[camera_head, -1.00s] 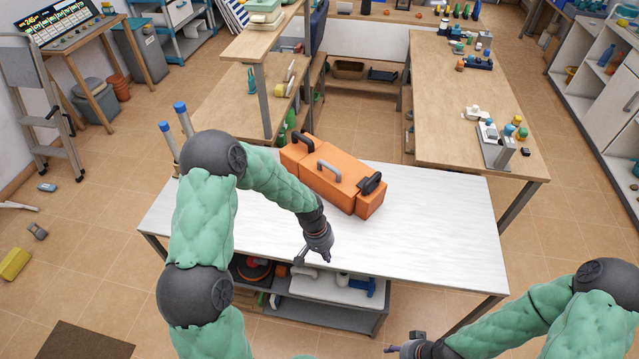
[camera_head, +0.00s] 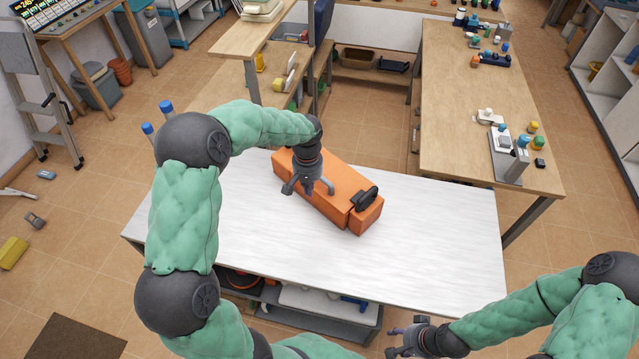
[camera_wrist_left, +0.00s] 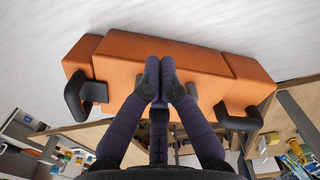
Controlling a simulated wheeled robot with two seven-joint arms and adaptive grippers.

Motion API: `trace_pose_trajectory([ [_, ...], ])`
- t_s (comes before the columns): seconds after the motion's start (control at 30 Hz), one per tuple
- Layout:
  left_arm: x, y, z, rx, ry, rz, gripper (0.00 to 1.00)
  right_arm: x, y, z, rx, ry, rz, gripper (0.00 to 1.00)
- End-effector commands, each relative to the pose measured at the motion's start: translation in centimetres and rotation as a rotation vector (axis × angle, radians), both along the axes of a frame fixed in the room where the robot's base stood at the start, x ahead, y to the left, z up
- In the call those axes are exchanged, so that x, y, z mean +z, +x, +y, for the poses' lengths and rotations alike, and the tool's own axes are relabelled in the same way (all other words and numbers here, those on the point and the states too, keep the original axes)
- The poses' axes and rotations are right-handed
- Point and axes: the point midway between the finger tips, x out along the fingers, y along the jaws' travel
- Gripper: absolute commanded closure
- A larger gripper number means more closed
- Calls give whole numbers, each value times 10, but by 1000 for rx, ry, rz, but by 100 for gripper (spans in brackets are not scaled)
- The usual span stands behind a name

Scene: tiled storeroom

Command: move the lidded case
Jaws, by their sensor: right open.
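The lidded case is a long orange box (camera_head: 352,205) on the white table, with black handles at its ends. It also fills the upper part of the left wrist view (camera_wrist_left: 205,85). My left gripper (camera_head: 308,190) points down over the middle of its lid, at the grey top handle, which it largely hides. In the left wrist view the gripper's two fingertips (camera_wrist_left: 160,75) are close together in front of the case; whether they close on the handle is hidden. My right gripper (camera_head: 392,342) is open and empty, low in front of the table's front edge.
The white table (camera_head: 430,235) is bare right of the case and in front of it. A shelf with items (camera_head: 320,305) sits under it. Wooden benches stand behind, the right one (camera_head: 455,130) carrying small devices. A step ladder (camera_head: 35,100) stands far left.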

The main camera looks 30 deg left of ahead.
Motion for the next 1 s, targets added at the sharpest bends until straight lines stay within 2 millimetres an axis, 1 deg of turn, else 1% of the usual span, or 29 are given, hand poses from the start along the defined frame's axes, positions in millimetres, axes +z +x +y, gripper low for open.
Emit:
trace_pose_trajectory([
  [0.13, -4, 0, 1, 2, 2, 2, 100, -1, -1, 0, 0, 0, 1, 53],
  [0.27, -19, -1, 1, 1, 3, 4, 100, -4, -1, 0, 1, 0, 2, 53],
  [0.73, -105, -1, 1, 2, 0, 4, 100, -23, -1, 0, 0, 0, 1, 53],
  [0.8, -101, 12, 6, 3, 3, -2, 100, -23, -1, 0, 1, 0, 2, 53],
  [1.0, -101, 31, 13, 1, 2, 1, 100, -26, -1, 0, 0, 0, 1, 53],
])
